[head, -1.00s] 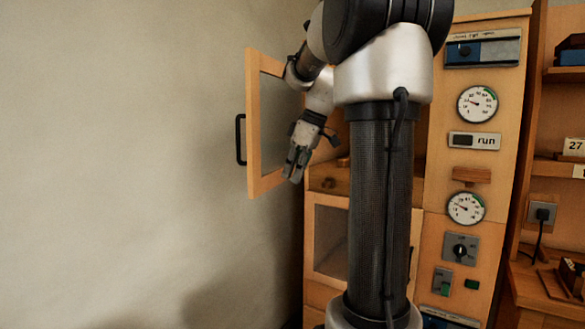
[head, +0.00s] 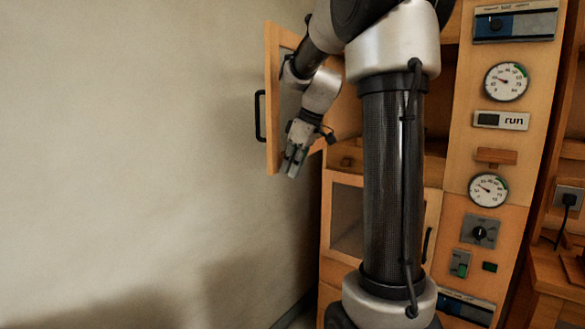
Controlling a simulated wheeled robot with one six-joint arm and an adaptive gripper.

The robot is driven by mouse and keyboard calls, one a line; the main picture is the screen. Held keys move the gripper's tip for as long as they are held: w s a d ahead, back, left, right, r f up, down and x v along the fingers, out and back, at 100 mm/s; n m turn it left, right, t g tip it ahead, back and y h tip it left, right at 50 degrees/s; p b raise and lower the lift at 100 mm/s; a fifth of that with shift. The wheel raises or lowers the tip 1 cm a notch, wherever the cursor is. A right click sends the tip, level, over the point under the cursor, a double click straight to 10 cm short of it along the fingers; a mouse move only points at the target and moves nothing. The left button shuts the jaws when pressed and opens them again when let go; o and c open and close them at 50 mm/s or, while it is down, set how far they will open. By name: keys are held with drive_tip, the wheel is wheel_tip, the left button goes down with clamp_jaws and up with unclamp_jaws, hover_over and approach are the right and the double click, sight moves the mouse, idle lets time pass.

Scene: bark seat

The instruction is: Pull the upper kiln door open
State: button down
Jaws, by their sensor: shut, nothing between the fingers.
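The upper kiln door (head: 272,100) is a wooden frame with a grey panel. In the head view it stands swung out from the kiln, left of my arm, with its black handle (head: 260,116) on the far left side. My gripper (head: 290,172) hangs fingers down near the door's lower edge, on the side facing the kiln opening. Its fingers are shut and empty. I cannot tell if it touches the door. My arm and column hide part of the door and much of the upper opening.
The lower kiln door (head: 345,222) is shut below the opening. A control panel with gauges (head: 506,82) and switches stands right of my column. A shelf and bench (head: 560,265) are at the far right. The plain wall (head: 130,150) fills the left, with free room before it.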

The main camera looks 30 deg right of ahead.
drive_tip(key=w+a+m, duration=0.1)
drive_tip(key=w+a, duration=0.3)
drive_tip(key=w, duration=0.4)
drive_tip(key=w+a+m+h, duration=0.1)
drive_tip(key=w+a, duration=0.3)
drive_tip(key=w, duration=0.4)
drive_tip(key=shift+w+a+m+t, duration=0.2)
drive_tip(key=shift+a+m+t, duration=0.1)
drive_tip(key=shift+m, duration=0.3)
drive_tip(key=shift+s, duration=0.15)
